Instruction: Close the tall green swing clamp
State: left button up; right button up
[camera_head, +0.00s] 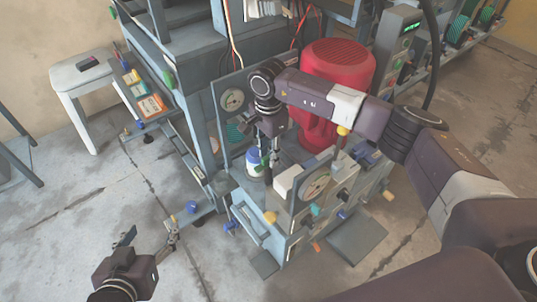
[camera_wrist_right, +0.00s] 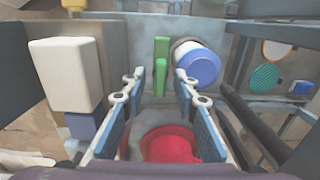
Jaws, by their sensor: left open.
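A tall, narrow green handle (camera_wrist_right: 162,62), which looks like the swing clamp, stands upright in the right wrist view, beyond and between my right fingertips. A small green part also shows beside the right gripper in the head view (camera_head: 264,161), partly hidden by it. My right gripper (camera_wrist_right: 158,88) has its two blue-padded fingers apart, with nothing held between them. In the head view the right gripper (camera_head: 267,158) points down into the press bench. I cannot tell whether it touches the handle. My left gripper (camera_head: 150,238) is open and empty over the floor at lower left.
A white jar with a blue lid (camera_wrist_right: 198,65) stands just right of the green handle. A white block (camera_wrist_right: 66,75) is at left. A large red motor (camera_head: 337,70) and a gauge panel (camera_head: 318,185) flank the right arm.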

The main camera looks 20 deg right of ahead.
jog(key=shift+f, duration=0.1)
grip_shut()
